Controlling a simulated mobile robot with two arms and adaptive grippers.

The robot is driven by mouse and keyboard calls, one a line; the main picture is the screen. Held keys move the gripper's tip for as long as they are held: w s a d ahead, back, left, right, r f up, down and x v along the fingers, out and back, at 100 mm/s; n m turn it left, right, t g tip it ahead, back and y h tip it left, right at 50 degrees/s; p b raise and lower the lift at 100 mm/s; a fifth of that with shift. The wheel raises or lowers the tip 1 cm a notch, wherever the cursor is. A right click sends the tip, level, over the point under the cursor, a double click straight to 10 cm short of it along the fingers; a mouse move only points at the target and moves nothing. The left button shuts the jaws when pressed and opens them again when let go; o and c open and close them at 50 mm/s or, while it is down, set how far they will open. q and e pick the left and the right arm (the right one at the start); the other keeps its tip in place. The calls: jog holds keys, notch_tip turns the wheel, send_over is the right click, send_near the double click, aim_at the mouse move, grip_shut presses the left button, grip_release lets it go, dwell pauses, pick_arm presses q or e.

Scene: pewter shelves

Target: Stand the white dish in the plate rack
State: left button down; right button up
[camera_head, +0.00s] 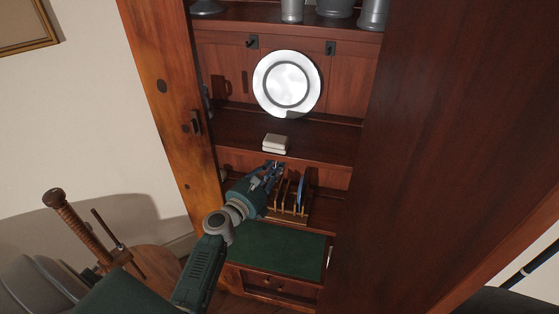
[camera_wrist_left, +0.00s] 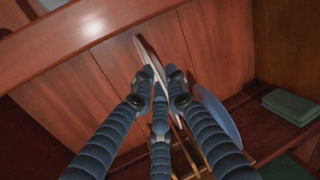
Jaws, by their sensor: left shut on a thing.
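My left gripper (camera_head: 272,168) is over the back left of the wooden plate rack (camera_head: 289,212) in the cupboard. In the left wrist view its three ribbed fingers (camera_wrist_left: 161,82) are shut on the white dish (camera_wrist_left: 143,46), which shows as a thin, nearly edge-on disc between them. In the head view the gripper mostly hides the dish. A blue plate (camera_head: 301,191) stands in the rack to the right of the gripper; it also shows in the left wrist view (camera_wrist_left: 218,117). I cannot tell whether the dish touches the rack. My right gripper is not in view.
A shelf edge (camera_head: 285,150) runs just behind and above the gripper, with a small pale block (camera_head: 275,143) on it. A round pewter plate (camera_head: 287,84) leans higher up. A green mat (camera_head: 280,250) lies clear in front of the rack. Wooden doors (camera_head: 165,100) flank the cupboard.

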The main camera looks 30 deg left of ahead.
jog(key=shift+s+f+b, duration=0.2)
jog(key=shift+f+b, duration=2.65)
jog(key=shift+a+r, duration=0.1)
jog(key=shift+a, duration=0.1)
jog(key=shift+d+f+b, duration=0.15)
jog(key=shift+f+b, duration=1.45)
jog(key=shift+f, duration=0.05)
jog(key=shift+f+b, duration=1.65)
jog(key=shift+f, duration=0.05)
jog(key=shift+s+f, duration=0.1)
